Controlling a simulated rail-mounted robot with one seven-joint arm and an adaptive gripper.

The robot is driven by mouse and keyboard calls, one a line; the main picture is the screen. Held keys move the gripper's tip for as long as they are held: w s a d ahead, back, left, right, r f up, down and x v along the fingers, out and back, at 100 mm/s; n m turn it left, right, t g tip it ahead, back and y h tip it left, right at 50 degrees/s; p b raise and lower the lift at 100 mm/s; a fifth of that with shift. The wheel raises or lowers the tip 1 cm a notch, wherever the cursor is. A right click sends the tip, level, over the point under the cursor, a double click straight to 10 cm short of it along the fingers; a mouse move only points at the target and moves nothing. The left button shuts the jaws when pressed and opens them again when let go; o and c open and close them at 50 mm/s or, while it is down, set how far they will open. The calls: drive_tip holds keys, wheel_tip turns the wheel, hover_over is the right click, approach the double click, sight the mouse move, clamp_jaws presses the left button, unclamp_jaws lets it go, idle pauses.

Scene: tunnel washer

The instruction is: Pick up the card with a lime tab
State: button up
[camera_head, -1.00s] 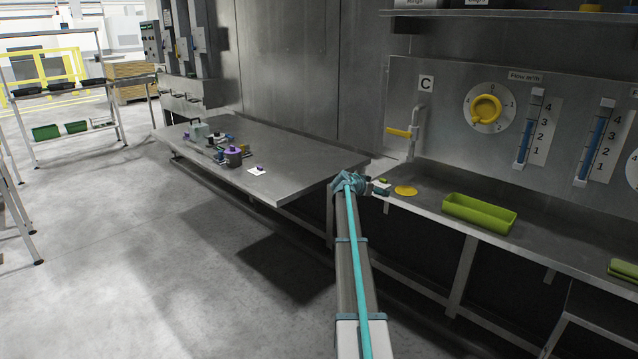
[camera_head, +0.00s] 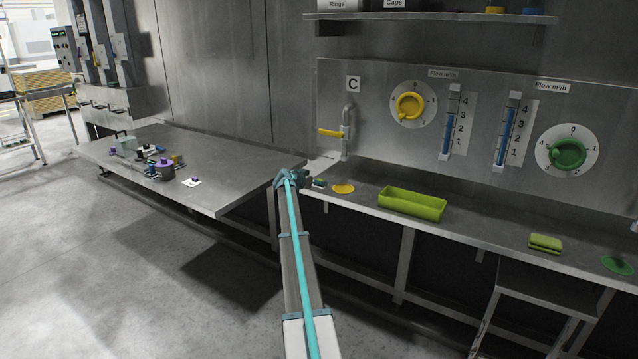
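My gripper (camera_head: 303,181) is at the end of my outstretched arm, over the left end of the right-hand counter (camera_head: 470,232). It is small and seen from behind, so I cannot tell whether its fingers are open or shut. A small green patch (camera_head: 320,181) shows just right of the gripper, beside the yellow disc. It may be the lime tab of a card. The gripper hides most of this spot, and I cannot tell whether they touch.
A lime tray (camera_head: 411,205), a yellow disc (camera_head: 343,189) and a lime block (camera_head: 545,242) lie on the right counter. A panel with dials (camera_head: 475,120) stands behind the counter.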

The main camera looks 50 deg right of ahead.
drive_tip(key=x, duration=0.2)
drive_tip(key=shift+w+d+f, duration=0.1)
drive_tip(key=shift+d+f, duration=0.05)
drive_tip(key=shift+d, duration=0.15)
drive_tip(key=shift+a, duration=0.1)
drive_tip(key=c, duration=1.6)
